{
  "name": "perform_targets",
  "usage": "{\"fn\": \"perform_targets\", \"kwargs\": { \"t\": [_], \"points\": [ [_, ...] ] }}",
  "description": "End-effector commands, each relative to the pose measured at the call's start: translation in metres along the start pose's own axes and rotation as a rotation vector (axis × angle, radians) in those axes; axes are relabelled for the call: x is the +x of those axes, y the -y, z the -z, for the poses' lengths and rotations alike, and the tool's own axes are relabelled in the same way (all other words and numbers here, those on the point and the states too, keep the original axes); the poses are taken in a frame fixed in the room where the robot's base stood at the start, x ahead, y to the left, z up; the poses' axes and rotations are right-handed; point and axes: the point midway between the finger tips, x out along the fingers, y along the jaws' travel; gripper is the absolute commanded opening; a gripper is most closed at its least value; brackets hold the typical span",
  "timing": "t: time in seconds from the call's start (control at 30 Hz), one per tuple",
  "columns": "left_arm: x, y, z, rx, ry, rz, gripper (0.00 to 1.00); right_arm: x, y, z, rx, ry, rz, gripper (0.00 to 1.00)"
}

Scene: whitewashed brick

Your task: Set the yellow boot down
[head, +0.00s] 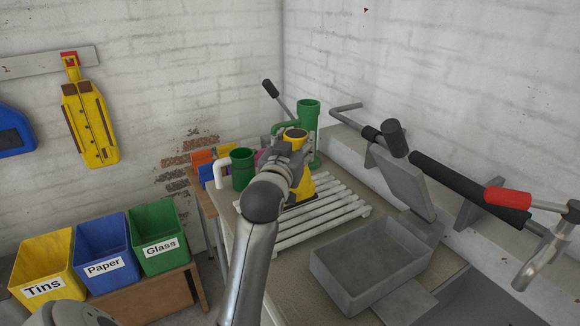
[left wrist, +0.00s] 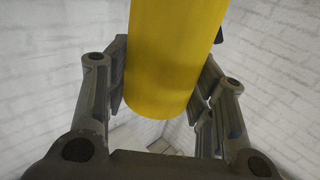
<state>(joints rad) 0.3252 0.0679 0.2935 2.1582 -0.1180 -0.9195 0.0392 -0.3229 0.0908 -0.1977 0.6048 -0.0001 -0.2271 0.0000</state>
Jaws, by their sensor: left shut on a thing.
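The yellow boot (head: 303,187) is upright in the head view, with a dark opening at its top and a dark sole edge low down. My left gripper (head: 291,157) is shut around its shaft and hides much of it. In the left wrist view the yellow shaft (left wrist: 167,60) stands between the two finger pads. The boot is at the white slatted rack (head: 322,226), over its back left part. I cannot tell whether the sole touches the slats. My right gripper is not in view.
A grey stone basin (head: 365,290) is right of the rack. A pipe with a red grip (head: 507,197) runs along the right wall. Yellow, blue and green bins stand at left. The rack's front slats are bare.

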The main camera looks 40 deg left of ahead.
Motion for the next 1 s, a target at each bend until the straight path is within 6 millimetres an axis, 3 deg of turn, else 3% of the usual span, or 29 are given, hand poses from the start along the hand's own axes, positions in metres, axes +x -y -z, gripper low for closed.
{"fn": "perform_targets", "kwargs": {
  "t": [0.13, 0.3, 0.43, 0.73, 1.0],
  "points": [
    [0.024, 0.016, -0.027, 0.002, 0.005, 0.000, 0.01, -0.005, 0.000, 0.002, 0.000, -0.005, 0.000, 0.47],
    [0.041, 0.026, -0.049, 0.000, 0.000, -0.001, 0.01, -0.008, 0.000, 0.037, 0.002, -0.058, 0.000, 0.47],
    [0.046, 0.029, -0.057, 0.001, -0.002, -0.001, 0.01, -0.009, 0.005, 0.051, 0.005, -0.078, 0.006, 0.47],
    [0.050, 0.032, -0.089, -0.001, -0.001, -0.002, 0.01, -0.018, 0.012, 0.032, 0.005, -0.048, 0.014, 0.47],
    [0.050, 0.032, -0.094, 0.000, -0.004, -0.002, 0.01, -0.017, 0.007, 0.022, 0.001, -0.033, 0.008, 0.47]
  ]
}}
